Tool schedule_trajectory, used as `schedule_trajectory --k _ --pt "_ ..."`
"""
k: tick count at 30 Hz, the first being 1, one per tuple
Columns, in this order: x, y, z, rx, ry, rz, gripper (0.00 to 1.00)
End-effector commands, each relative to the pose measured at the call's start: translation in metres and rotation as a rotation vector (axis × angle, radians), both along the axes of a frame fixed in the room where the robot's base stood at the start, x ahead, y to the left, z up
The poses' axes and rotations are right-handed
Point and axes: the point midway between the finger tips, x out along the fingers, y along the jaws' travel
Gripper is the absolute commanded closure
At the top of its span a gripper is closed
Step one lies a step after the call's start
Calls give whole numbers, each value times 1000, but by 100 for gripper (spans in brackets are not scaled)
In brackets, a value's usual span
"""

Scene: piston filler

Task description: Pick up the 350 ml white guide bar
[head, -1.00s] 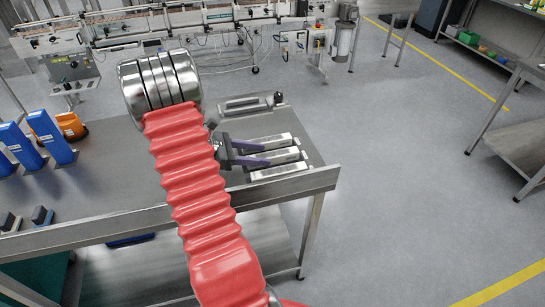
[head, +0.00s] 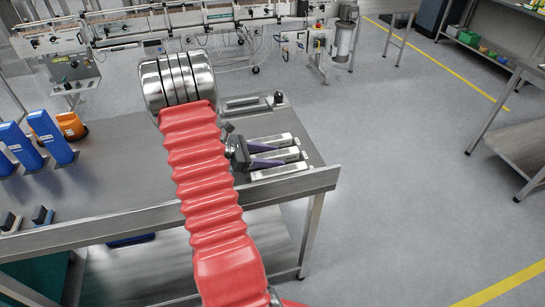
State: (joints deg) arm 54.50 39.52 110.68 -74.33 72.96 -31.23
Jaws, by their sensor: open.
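Three pale guide bars lie side by side near the right end of the steel table: a far bar (head: 284,139), a middle bar (head: 292,153) and a near bar (head: 292,169). Labels are too small to read, so I cannot tell which is the 350 ml white one. My gripper (head: 276,155) is open, with its purple fingers pointing right over the bars, around the middle bar's position in the picture. I cannot tell its height above them or whether it touches. The bars' left ends are partly hidden by my gripper.
A flat grey piece (head: 243,102) and a dark knob (head: 279,97) are at the table's back right. Blue upright objects (head: 58,146) and an orange one (head: 70,126) stand on the left. The table's front edge (head: 150,221) is close by; its middle is clear.

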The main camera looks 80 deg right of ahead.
Motion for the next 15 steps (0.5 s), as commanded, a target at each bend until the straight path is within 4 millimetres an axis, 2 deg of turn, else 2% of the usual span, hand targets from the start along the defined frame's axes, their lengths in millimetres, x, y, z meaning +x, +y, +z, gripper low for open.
schedule_trajectory --k 6,15 --pt "0 0 0 0 0 0 53" --pt "0 0 0 -1 0 0 74"
